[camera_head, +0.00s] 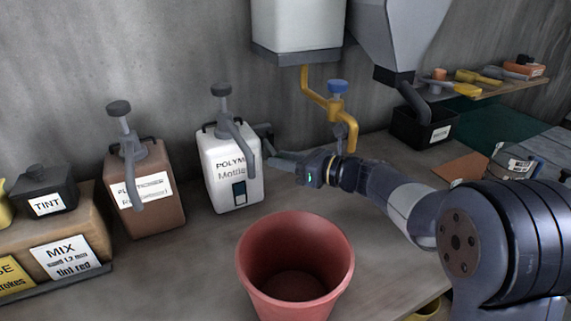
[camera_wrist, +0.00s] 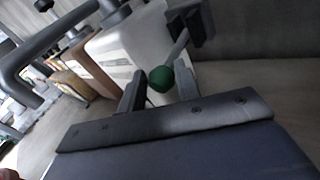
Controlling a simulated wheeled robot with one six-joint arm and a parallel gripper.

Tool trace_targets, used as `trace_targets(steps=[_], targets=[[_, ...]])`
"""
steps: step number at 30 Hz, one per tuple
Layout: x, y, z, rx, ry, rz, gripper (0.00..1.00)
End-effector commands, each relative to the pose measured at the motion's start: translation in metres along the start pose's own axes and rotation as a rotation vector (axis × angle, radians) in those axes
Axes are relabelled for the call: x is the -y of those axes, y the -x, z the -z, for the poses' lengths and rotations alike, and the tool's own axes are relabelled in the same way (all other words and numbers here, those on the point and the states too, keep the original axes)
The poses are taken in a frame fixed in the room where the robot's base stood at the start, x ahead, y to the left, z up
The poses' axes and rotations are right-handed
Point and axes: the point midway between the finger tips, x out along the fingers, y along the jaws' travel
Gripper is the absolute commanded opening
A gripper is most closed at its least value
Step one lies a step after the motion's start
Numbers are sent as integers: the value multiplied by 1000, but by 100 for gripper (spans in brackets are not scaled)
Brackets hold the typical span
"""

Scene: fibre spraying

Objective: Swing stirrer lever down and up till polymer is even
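The white polymer container (camera_head: 232,165) stands on the bench against the wall, with a pump head and spout on top. Its label is partly covered by the spout. A dark bracket on its right side (camera_head: 264,138) carries the stirrer lever, seen in the wrist view as a grey rod ending in a green knob (camera_wrist: 160,79). My gripper (camera_head: 277,160) is at the container's right side. In the wrist view its two fingers (camera_wrist: 159,90) stand apart with the green knob between or just beyond their tips. I cannot tell whether they touch it. The knob is hidden in the head view.
A red bucket (camera_head: 290,265) stands in front of the polymer container. A brown pump container (camera_head: 150,195) is to its left, then a tint pot (camera_head: 43,188). A yellow pipe with a blue-handled valve (camera_head: 338,105) hangs just behind my gripper.

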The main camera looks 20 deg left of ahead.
Motion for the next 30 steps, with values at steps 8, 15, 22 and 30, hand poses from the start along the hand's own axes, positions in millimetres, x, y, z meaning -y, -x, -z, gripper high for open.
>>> trace_targets(steps=[8,15,22,30], targets=[[0,0,3,-7,-3,0,49],[1,0,6,-10,-7,1,49],[5,-4,18,-12,-10,1,49],[15,-8,44,104,73,-9,49]])
